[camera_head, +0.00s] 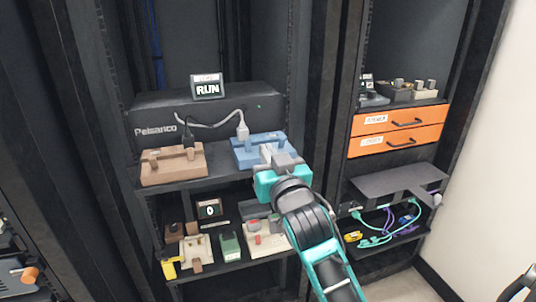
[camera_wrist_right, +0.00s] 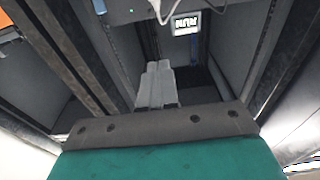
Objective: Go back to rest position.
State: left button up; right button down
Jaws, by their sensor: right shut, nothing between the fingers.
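My right gripper (camera_head: 280,152) reaches in from the lower right, in front of the right part of a blue block (camera_head: 257,141) on the upper shelf. Its fingers are shut and empty; they also show closed together in the right wrist view (camera_wrist_right: 157,84). It hides part of the blue block, and I cannot tell whether they touch. A pale cable (camera_head: 208,121) runs from a grey plug (camera_head: 242,131) at the blue block to a black plug (camera_head: 188,138) at the brown block (camera_head: 172,163). My left gripper is not in view.
A RUN display (camera_head: 208,87) stands on the dark Pelsanco unit (camera_head: 160,112). The lower shelf below my right arm holds several devices, including a green one (camera_head: 230,246). To the right are orange drawers (camera_head: 395,132) and teal and purple cables (camera_head: 385,237). Open space lies in front.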

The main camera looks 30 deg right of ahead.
dwell(0.5)
jog(key=s+a+f+n+g+y, duration=0.2)
jog(key=s+a+f, duration=0.1)
jog(key=f, duration=0.5)
jog(key=s+a+f+n+g+y, duration=0.1)
jog(key=s+a+f+y, duration=0.1)
jog(key=f, duration=0.7)
jog(key=s+a+f+n+g+y, duration=0.1)
jog(key=s+a+f+g, duration=0.1)
jog(key=s+f, duration=0.5)
jog(key=s+a+f+n+g+y, duration=0.1)
jog(key=s+a+f+g, duration=0.1)
jog(key=s+a+f, duration=0.2)
jog(key=s+f, duration=0.3)
jog(key=f, duration=0.1)
jog(key=shift+s+f+g, duration=0.3)
jog(key=shift+s+g, duration=0.1)
